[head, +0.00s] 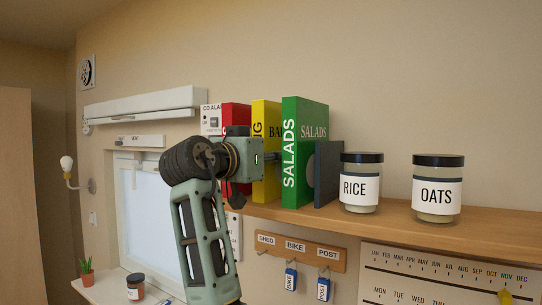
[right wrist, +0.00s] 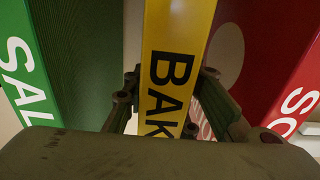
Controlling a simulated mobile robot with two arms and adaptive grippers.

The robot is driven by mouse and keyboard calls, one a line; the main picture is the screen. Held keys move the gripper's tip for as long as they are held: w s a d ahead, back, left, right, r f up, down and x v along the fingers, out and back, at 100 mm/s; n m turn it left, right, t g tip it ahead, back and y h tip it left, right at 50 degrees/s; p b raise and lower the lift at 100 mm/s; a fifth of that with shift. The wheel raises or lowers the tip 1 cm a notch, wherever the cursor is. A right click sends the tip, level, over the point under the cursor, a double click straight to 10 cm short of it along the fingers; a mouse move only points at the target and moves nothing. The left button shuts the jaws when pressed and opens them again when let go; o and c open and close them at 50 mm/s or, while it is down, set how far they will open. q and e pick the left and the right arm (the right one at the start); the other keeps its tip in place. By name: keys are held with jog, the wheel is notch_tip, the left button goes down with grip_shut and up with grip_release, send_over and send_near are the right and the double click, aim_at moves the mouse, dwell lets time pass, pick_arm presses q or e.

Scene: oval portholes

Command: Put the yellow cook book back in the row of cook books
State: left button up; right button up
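The yellow cook book (head: 259,125) stands upright on the shelf between the red cook book (head: 236,113) and the green SALADS cook book (head: 290,130). Part of its front cover shows in the gap beside the green book. My right gripper (head: 273,157) is at its spine and hides part of it. In the right wrist view the yellow book (right wrist: 178,45) lies between the two fingers (right wrist: 168,85), which appear closed on its sides. The green book (right wrist: 22,50) is at left and the red book (right wrist: 295,70) at right there. My left gripper is out of view.
A dark upright slab (head: 328,172) stands right of the green book. RICE (head: 361,185) and OATS (head: 437,190) jars stand farther right on the wooden shelf (head: 395,222). A key rack (head: 296,248) and a calendar (head: 440,270) hang below.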

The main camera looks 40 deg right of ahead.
jog(key=shift+o, duration=0.9)
jog(key=shift+a+r, duration=0.15)
jog(key=shift+o, duration=0.9)
jog(key=shift+s+a, duration=0.1)
jog(key=shift+a, duration=0.05)
jog(key=shift+o, duration=0.8)
jog(key=shift+a, duration=0.1)
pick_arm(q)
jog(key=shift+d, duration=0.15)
pick_arm(e)
jog(key=v, duration=1.2)
